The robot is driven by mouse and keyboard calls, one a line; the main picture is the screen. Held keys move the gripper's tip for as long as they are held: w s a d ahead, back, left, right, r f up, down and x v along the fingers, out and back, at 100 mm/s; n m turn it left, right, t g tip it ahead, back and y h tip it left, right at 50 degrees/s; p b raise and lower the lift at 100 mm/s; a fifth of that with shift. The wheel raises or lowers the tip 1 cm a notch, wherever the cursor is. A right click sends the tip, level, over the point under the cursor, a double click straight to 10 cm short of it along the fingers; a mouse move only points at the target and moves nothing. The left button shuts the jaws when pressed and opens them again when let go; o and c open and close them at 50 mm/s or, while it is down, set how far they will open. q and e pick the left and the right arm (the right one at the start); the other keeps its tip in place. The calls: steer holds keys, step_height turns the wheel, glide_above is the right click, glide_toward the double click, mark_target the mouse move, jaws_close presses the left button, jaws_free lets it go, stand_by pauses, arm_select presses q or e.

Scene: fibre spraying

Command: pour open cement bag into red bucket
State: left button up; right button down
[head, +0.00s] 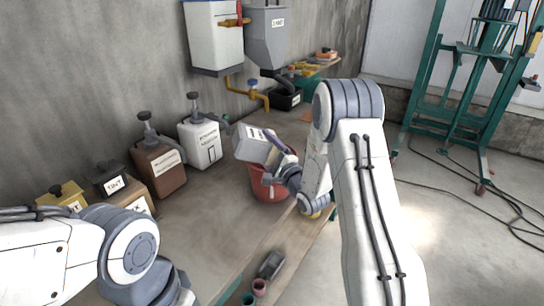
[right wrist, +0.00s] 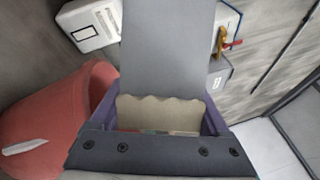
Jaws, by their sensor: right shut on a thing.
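The cement bag (head: 254,146) is a pale grey block with printing, held tilted above and against the rim of the red bucket (head: 268,188). My right gripper (head: 278,146), with purple fingers, is shut on the bag. In the right wrist view, the bag's ragged cream edge (right wrist: 160,113) shows between the purple fingers, and the red bucket (right wrist: 45,112) is at the left. The bucket's inside is mostly hidden, and I cannot see cement flowing. My left arm is at the lower left of the head view; its fingers are out of frame.
A brown jug (head: 160,170) and a white jug (head: 201,143) stand left of the bucket by the wall. Labelled boxes (head: 125,187) stand nearer. A grey hopper (head: 266,38) hangs on the wall. A dark tool (head: 270,265) lies near the bench's front edge. A green frame (head: 480,90) stands at the right.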

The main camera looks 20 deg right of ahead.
steer(key=shift+d+r+m+t+h+b, duration=0.15)
steer(key=shift+d+m+t+b, duration=0.15)
steer(key=shift+m, duration=0.45)
steer(key=shift+d+m+t+h+b, duration=0.15)
steer(key=shift+m+t+b, duration=0.2)
steer(key=shift+m, duration=0.4)
stand_by(0.6)
